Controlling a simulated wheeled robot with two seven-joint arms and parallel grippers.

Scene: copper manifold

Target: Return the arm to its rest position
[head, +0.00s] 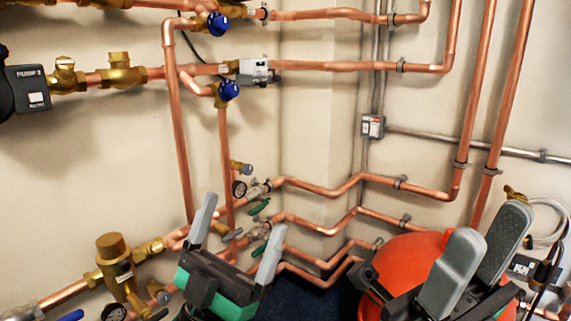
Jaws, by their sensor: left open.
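My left gripper (236,238), with grey fingers on a teal and black body, is at the lower left of centre. Its fingers are spread apart and point up, with nothing between them. It appears in front of the lower copper pipes and hides parts of them. My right gripper (481,252) is at the lower right, with two broad grey fingers tilted up to the right. A gap shows between them and I see nothing held. It overlaps a rounded orange-red object (405,252) whose lower part is hidden.
Copper pipes (350,186) run along the walls and bend at the corner. Blue-handled valves (228,91), a brass fitting (113,257) and a pressure gauge (239,188) stand out at the left. A grey box (372,127) is on the wall. Cables (549,240) hang at far right.

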